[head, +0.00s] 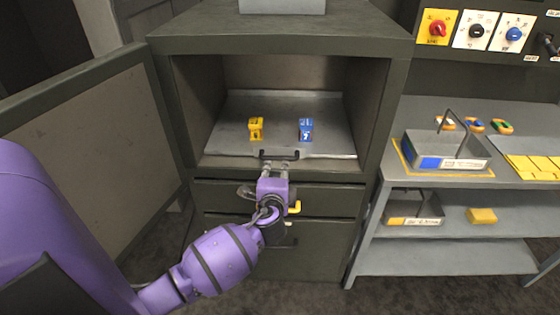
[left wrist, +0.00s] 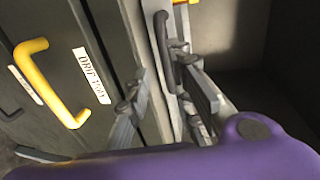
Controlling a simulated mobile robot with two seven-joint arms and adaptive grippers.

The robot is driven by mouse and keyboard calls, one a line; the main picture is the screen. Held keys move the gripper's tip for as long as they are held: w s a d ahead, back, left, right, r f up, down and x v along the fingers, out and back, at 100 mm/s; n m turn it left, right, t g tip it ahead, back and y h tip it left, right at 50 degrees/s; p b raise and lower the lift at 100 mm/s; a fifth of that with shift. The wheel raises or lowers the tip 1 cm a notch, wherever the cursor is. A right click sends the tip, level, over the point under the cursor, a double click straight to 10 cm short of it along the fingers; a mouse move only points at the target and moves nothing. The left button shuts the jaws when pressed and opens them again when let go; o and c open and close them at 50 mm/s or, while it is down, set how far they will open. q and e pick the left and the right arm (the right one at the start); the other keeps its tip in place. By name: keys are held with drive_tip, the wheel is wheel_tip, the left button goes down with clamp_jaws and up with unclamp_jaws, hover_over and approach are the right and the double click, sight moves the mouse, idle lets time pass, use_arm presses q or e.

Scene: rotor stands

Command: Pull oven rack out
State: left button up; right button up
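The oven rack (head: 284,110) is a grey flat tray inside the open cabinet (head: 180,110), with a dark bar handle (head: 280,156) at its front edge. A yellow part (head: 256,128) and a blue part (head: 306,129) stand on the rack. My left gripper (head: 278,168) is just in front of the handle. In the left wrist view, its fingers (left wrist: 166,78) are apart, with the dark handle (left wrist: 163,45) between and slightly beyond their tips. I cannot tell whether a finger touches it. My right gripper is not in view.
The open door (head: 85,120) stands at the left. Below the rack is a drawer with a yellow handle (left wrist: 48,85) and a label (left wrist: 91,76). A workbench (head: 420,188) at the right holds a metal caddy (head: 440,150) and yellow pieces (head: 530,166).

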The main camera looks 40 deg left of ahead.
sight(277, 159)
use_arm(q)
drive_tip(key=x, duration=0.6)
drive_tip(key=shift+w+a+r, duration=0.3)
drive_tip(key=shift+w, duration=0.1)
drive_tip(key=shift+w+a, duration=0.1)
drive_tip(key=shift+w, duration=0.1)
drive_tip(key=shift+w+a, duration=0.1)
clamp_jaws()
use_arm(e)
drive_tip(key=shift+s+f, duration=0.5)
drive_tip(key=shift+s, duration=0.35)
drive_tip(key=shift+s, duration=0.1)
